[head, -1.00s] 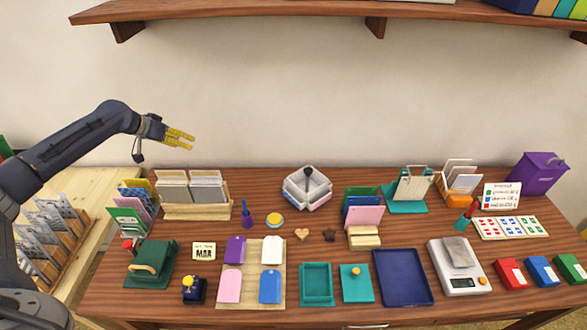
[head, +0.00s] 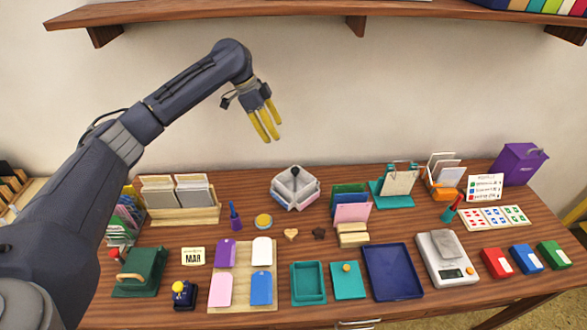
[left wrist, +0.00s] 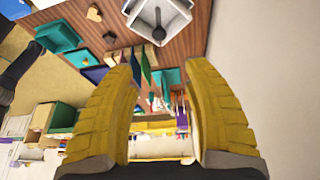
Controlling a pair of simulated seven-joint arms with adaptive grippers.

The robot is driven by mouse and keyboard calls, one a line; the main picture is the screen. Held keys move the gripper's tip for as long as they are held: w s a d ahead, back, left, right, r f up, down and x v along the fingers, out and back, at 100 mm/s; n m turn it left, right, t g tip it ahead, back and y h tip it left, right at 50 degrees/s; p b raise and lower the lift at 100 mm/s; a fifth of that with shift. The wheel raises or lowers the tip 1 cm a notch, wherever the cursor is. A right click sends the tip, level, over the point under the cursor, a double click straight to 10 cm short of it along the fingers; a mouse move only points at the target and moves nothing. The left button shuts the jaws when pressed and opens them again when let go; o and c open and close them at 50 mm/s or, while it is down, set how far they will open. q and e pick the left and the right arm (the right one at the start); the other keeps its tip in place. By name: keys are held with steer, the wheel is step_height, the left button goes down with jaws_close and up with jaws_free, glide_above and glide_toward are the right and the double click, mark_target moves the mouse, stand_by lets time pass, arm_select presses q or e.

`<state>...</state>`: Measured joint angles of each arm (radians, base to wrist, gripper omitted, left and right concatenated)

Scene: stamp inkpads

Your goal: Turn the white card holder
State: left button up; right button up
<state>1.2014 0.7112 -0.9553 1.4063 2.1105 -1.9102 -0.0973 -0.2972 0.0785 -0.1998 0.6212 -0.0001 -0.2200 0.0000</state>
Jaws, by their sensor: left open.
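The white card holder (head: 295,190) stands at the back middle of the desk. It is a low, many-sided white holder with a dark knob at its centre and small coloured cards in its sides. It also shows at the top of the left wrist view (left wrist: 145,22), partly cut off. My left gripper (head: 267,132) hangs in the air above and to the left of the holder, in front of the wall. Its yellow fingers point down and are apart and empty, as the left wrist view (left wrist: 160,72) shows. My right gripper is not in view.
A wooden card rack (head: 185,209) stands left of the holder. A blue stamp (head: 235,218) and a round yellow pad (head: 264,221) lie in front of it. Coloured folders (head: 350,203) stand on the right. A wooden shelf (head: 230,16) runs above the desk.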

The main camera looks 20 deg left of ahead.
mark_target(295, 170)
arm_select(q)
steer(key=x, duration=1.7)
steer(key=shift+f, duration=0.15)
jaws_close()
steer(key=shift+s+d, duration=0.1)
steer(key=shift+d, duration=0.05)
stand_by(0.4)
